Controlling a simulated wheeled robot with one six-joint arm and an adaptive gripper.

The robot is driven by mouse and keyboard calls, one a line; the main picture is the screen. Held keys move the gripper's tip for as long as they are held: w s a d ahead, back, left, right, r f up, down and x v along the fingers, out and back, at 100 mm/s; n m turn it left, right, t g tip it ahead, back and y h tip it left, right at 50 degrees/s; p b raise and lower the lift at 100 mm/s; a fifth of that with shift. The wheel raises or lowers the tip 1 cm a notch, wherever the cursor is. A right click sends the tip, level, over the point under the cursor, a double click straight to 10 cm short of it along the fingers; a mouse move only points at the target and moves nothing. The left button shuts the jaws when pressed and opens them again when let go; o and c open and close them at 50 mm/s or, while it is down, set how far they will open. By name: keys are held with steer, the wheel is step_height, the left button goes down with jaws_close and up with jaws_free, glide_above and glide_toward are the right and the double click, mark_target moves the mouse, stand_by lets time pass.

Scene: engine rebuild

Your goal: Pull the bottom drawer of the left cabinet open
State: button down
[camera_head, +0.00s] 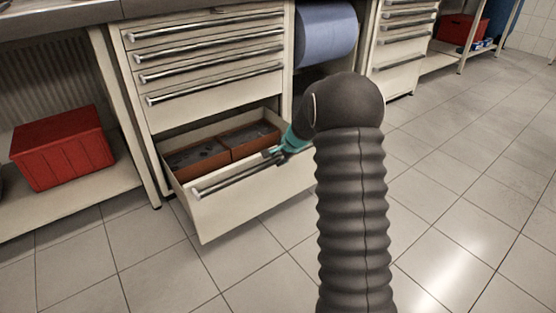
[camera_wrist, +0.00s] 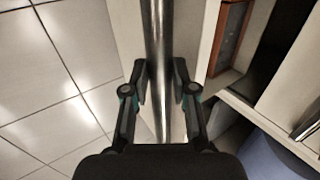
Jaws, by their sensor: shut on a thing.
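The left cabinet (camera_head: 216,93) is cream-coloured with several drawers that have silver bar handles. Its bottom drawer (camera_head: 225,213) stands pulled well out, with brown bins (camera_head: 197,160) inside. My gripper (camera_head: 273,155) is at the drawer's bar handle (camera_head: 228,182), right of the handle's middle. In the wrist view the handle (camera_wrist: 158,60) runs between the two fingers of my gripper (camera_wrist: 160,85), which are shut around it. My arm hides the right end of the drawer front in the head view.
A red crate (camera_head: 62,150) sits on a low shelf at the left. A blue roll (camera_head: 326,32) hangs right of the cabinet, with another drawer cabinet (camera_head: 402,45) beyond it. The tiled floor (camera_head: 460,190) in front and to the right is clear.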

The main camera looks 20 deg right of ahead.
stand_by(0.3)
steer(key=c, duration=1.2)
jaws_free()
steer(key=v, duration=1.2)
